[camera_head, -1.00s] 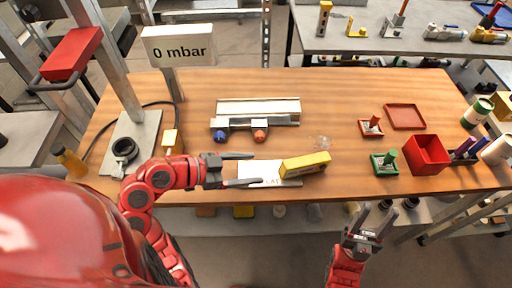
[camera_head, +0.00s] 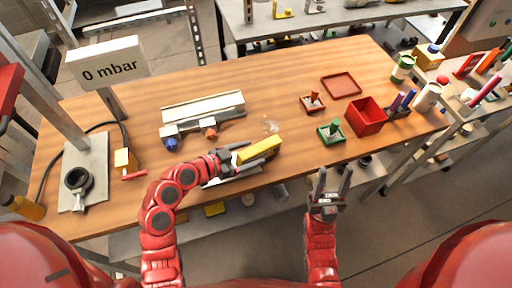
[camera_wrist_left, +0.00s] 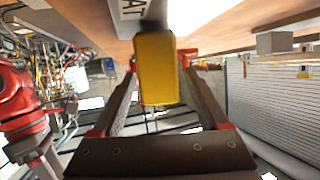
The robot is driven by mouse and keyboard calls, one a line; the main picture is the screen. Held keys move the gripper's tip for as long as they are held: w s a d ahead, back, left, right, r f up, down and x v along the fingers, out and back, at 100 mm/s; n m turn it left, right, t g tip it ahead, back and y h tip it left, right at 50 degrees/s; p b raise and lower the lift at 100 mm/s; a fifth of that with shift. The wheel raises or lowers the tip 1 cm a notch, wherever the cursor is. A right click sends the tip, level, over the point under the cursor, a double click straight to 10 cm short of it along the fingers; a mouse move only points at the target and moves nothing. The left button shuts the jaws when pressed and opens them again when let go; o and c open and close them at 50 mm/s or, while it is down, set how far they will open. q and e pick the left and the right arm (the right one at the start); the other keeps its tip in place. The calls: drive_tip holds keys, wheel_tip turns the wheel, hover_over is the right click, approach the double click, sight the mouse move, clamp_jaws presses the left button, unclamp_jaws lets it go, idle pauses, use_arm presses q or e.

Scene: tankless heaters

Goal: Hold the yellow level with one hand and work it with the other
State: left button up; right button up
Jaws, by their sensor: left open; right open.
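In the left wrist view the yellow block (camera_wrist_left: 156,68) stands between the two spread fingers, with a gap visible on each side. My right gripper (camera_head: 325,190) is open and empty, in front of the table edge and lower right of the level.
A pale rail fixture (camera_head: 203,108) with blue and red knobs lies behind the level. A green stamp tray (camera_head: 331,133), a red box (camera_head: 368,116) and a flat red tray (camera_head: 341,85) stand to the right. A "0 mbar" display (camera_head: 105,62) stands at left. The table's middle back is clear.

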use_arm(q)
drive_tip(key=shift+x, duration=1.35)
drive_tip(key=shift+c, duration=0.3)
clamp_jaws()
